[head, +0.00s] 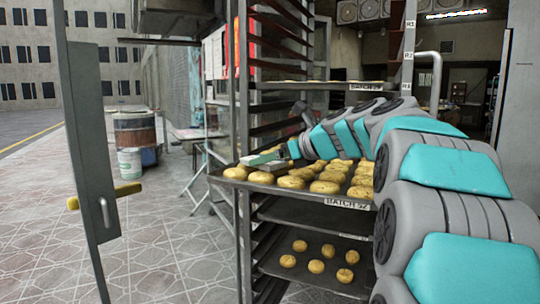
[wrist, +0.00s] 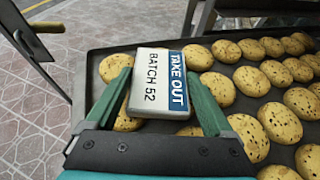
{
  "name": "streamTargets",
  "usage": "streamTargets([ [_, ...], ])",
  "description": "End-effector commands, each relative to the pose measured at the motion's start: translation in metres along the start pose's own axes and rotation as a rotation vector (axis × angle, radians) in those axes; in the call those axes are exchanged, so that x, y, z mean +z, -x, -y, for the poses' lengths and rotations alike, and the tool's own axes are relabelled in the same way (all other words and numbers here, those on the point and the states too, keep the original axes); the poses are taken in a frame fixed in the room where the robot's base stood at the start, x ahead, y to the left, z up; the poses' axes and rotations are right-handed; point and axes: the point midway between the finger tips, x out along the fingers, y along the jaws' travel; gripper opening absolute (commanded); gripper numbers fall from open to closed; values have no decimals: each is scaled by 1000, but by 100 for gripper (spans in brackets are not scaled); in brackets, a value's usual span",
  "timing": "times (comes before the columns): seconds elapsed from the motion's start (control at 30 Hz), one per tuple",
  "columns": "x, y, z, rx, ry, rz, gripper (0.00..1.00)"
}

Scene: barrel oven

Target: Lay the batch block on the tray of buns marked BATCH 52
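The batch block (wrist: 158,82) is a flat pale block with a blue band reading TAKE OUT and the words BATCH 52 in the wrist view. It is between the two green fingers of my gripper (wrist: 160,73), whose tips meet its two sides. In the head view, the block (head: 258,159) and my gripper (head: 264,164) are over the left end of the tray marked BATCH 52 (head: 346,204). The block is over or against buns there; whether it bears on them is hard to tell. The tray (wrist: 92,62) holds several golden buns.
The tray sits in a tall rack (head: 244,230). An upper tray (head: 365,87) and a lower tray (head: 325,282) with several buns are in the same rack. A door with a yellow handle (head: 128,189) stands open at left.

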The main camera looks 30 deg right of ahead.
Motion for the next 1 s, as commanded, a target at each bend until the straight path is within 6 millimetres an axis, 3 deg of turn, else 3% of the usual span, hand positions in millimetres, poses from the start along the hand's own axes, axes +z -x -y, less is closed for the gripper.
streamTargets([
  [0.1, 0, 0, 0, -1, 0, 0, 100],
  [0.57, 8, 6, 1, -6, 5, 0, 100],
  [1.0, 9, 98, 0, -3, 2, 2, 100],
])
